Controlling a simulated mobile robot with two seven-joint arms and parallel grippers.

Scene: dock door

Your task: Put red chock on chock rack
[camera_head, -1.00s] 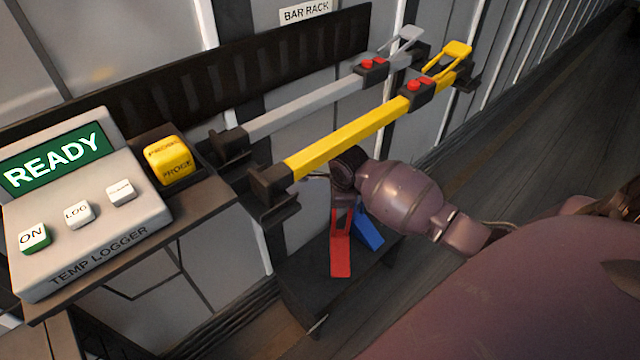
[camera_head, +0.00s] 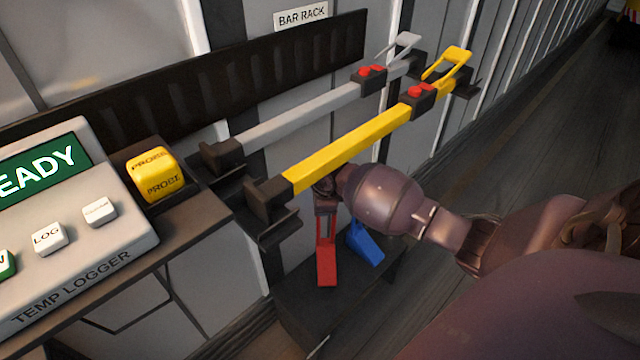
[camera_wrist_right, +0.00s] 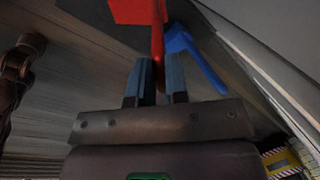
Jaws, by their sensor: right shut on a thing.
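The red chock (camera_head: 326,264) hangs upright below my right gripper (camera_head: 325,205), in front of the dark chock rack (camera_head: 298,318) low by the wall. In the right wrist view the gripper (camera_wrist_right: 157,78) is shut on the narrow handle of the red chock (camera_wrist_right: 138,12), and its broad part lies beyond the fingertips. A blue chock (camera_head: 366,241) stands right of the red one at the rack; it also shows in the wrist view (camera_wrist_right: 197,57). I cannot tell whether the red chock touches the rack. My left gripper is not in view.
A yellow bar (camera_head: 355,145) and a grey bar (camera_head: 300,115) rest in wall brackets just above my right gripper. The temp logger (camera_head: 85,245) and yellow probe block (camera_head: 155,174) sit on a shelf at left. Open floor (camera_head: 520,150) lies at right.

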